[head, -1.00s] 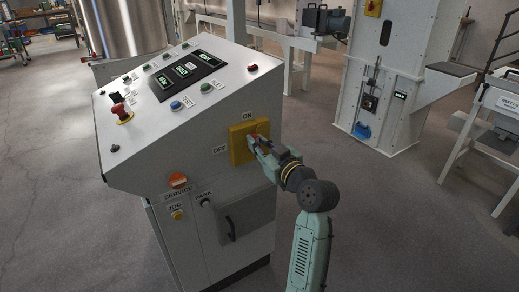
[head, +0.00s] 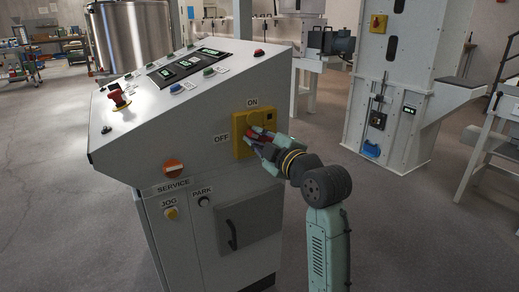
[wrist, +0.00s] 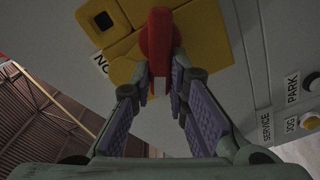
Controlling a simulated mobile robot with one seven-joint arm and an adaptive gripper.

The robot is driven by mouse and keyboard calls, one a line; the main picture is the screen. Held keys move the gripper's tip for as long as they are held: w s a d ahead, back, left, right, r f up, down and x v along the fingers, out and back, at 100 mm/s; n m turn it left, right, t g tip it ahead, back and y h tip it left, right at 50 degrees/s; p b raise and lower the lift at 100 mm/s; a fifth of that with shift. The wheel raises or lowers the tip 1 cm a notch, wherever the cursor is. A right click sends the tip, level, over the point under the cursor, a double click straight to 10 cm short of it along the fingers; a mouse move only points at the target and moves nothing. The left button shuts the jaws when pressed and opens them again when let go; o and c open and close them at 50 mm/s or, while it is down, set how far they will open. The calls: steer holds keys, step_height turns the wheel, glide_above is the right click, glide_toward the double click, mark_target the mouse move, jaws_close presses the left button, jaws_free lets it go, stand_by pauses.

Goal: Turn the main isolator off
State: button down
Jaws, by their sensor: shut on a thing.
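The main isolator is a yellow square plate (head: 243,121) on the sloped-top cabinet's side face, with an ON label (head: 252,103) above it and an OFF label (head: 222,138) to its left. Its red handle (wrist: 157,45) stands between my finger pads in the wrist view. My gripper (wrist: 160,85) is shut on that handle. In the wrist view the handle lies lengthwise up the picture, with the ON label (wrist: 99,62) to its left. That sets it roughly sideways on the plate. In the head view my gripper (head: 259,139) covers part of the handle, and which end points where is unclear.
A red mushroom button (head: 120,99) and several small buttons sit on the cabinet's sloped top. JOG (head: 170,213) and PARK (head: 203,200) controls and a dark door handle (head: 231,235) are below the isolator. Open floor lies right of the cabinet.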

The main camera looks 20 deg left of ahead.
steer(key=n+b, duration=0.2)
steer(key=f+n+b, duration=0.1)
steer(key=n+b, duration=0.2)
steer(key=shift+s+a+f+n, duration=0.1)
steer(key=shift+s+f+n, duration=0.05)
steer(key=shift+n, duration=0.15)
stand_by(0.4)
steer(key=c, duration=1.6)
jaws_free()
steer(key=shift+o, duration=0.2)
steer(key=v, duration=1.2)
